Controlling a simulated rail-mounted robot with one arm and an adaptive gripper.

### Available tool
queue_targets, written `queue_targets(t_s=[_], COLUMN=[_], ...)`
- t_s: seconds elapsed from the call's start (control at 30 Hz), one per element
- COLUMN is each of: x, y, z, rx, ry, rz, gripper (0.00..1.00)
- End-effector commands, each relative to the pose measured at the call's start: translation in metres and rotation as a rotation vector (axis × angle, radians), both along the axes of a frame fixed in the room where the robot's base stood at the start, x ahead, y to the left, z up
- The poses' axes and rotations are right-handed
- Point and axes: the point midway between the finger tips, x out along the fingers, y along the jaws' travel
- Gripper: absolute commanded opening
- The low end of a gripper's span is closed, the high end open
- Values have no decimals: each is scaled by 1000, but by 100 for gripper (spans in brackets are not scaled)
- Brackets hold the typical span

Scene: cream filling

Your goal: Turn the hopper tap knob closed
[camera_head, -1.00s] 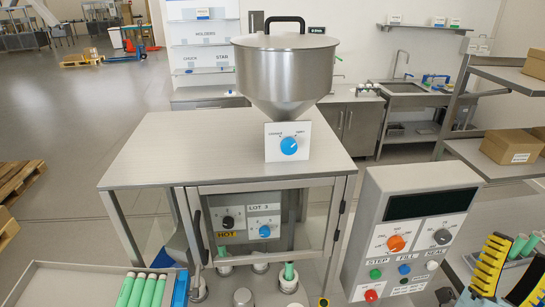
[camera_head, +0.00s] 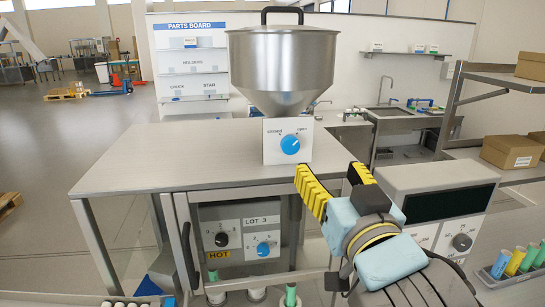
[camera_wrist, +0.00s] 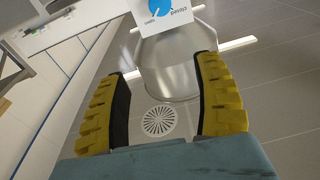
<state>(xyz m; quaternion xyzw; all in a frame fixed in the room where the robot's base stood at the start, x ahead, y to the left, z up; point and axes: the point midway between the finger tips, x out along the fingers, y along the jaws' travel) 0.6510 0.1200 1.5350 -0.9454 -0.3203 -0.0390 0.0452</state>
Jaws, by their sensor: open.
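The blue tap knob (camera_head: 290,145) is on a white plate (camera_head: 272,154) below the steel hopper (camera_head: 282,66). The plate reads "closed" on the left and "open" on the right. The knob's pale mark appears to lean to the upper right, towards "open". My gripper (camera_head: 328,169) is open and empty, with yellow fingers, to the lower right of the knob and apart from it. In the wrist view the knob (camera_wrist: 158,8) is partly cut off at the top edge, beyond the fingertips, and its plate looks upside down.
The steel machine top (camera_head: 170,150) is clear left of the plate. Below it is a lower panel with a black knob (camera_head: 221,240) and another blue knob (camera_head: 263,249). A control box (camera_head: 440,190) stands right, partly behind my arm. A tray of coloured tubes (camera_head: 515,277) is at far right.

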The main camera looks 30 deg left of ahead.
Motion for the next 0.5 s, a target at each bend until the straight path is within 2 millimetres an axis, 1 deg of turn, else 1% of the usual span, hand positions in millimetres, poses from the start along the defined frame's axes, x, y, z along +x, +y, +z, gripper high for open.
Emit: queue_targets(t_s=[0.03,0.2,0.5], x=[-4,-8,-3], y=[2,3,8], z=[-9,-21,-18], rx=[-38,-106,-108], ry=[10,44,52], rz=[-11,-34,-32], gripper=[68,68,68])
